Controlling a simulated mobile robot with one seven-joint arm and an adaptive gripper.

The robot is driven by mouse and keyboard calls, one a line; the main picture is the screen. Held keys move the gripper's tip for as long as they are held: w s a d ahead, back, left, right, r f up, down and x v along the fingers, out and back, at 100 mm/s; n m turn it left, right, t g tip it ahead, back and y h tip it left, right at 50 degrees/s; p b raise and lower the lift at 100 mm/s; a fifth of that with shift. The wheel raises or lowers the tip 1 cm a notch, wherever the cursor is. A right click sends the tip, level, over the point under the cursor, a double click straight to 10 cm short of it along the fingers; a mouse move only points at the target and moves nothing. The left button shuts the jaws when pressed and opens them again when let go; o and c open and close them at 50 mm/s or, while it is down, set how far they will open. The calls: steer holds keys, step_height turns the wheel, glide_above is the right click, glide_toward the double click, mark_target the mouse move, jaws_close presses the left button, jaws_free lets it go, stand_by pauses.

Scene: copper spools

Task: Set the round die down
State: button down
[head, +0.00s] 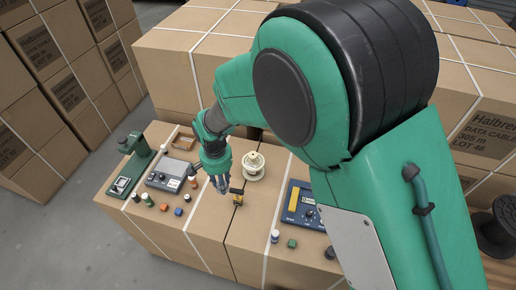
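My gripper (222,188) points down over the carton top near the middle of the picture. Its fingers are small and dark here, and I cannot tell whether they are open or shut, or whether anything is between them. I cannot pick out the round die for certain. A yellow and black tool (238,198) stands just right of the fingertips; I cannot tell whether they touch.
A cream spool-like stack (254,167) stands right of my gripper. A grey device (168,175), a green press-like tool (133,160) and a brown open tray (182,141) are at left. A blue panel (299,205) lies at right, partly behind my arm. Carton stacks surround this surface.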

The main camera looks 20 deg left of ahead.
steer(key=w+d+f+m+p, duration=0.1)
steer(key=w+d+m+p, duration=0.1)
steer(key=w, duration=1.5)
steer(key=w+d+f+m+p, duration=0.1)
steer(key=w+m, duration=0.1)
steer(key=w, duration=1.6)
steer(key=shift+w+d+f, duration=0.1)
steer(key=shift+w+f, duration=0.05)
steer(key=shift+f, duration=1.15)
steer(key=shift+w+d+f, duration=0.1)
steer(key=shift+f, duration=1.2)
steer(key=shift+f, duration=0.1)
glide_above(258, 150)
steer(key=shift+w+a+f, duration=0.1)
steer(key=shift+a+f, duration=0.05)
steer(key=shift+f, duration=2.85)
steer(key=shift+f, duration=1.9)
steer(key=shift+f+b, duration=0.2)
steer(key=shift+b, duration=0.15)
